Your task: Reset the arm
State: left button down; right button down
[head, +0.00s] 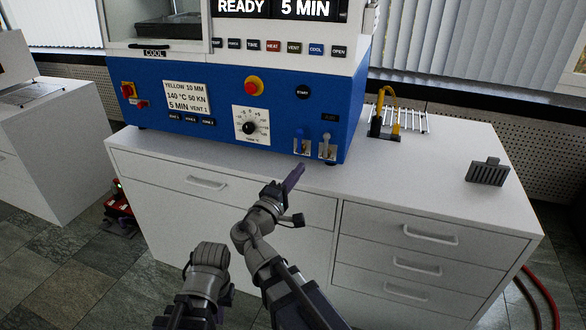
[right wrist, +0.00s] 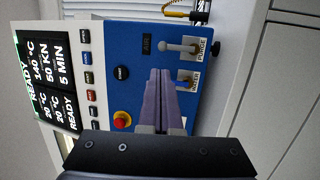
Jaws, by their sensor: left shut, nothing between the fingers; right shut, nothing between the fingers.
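My right gripper (head: 297,168) is shut and empty in the head view, its purple-grey fingers pointing up and to the right in front of the blue press (head: 215,125). Its fingers also show pressed together in the right wrist view (right wrist: 158,75), with the press panel behind them. Two toggle levers stand beside the fingertips there: one marked PURGE (right wrist: 185,47) and one that seems to read WATER (right wrist: 188,85). I cannot tell whether the fingers touch anything. My left arm shows at the lower left of the right arm in the head view; its fingers do not show.
The press stands on a white drawer cabinet (head: 440,185). A yellow-handled tool (head: 385,115), a metal rack (head: 412,120) and a grey ribbed block (head: 487,172) stand on its top. Red hoses (head: 540,300) lie on the floor at right.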

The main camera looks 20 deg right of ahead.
jog(key=s+f+m+g+y+p, duration=0.4)
jog(key=s+g+p, duration=0.4)
jog(key=p, duration=0.5)
jog(key=s+a+r+g+y+p, duration=0.1)
jog(key=s+a+g+y+p, duration=0.5)
jog(key=s+a+y+p, duration=0.3)
jog(key=s+a, duration=0.2)
jog(key=a, duration=0.2)
jog(key=shift+a+r+m+p, duration=0.25)
jog(key=shift+a+m+p, duration=0.05)
jog(key=shift+a+p, duration=0.05)
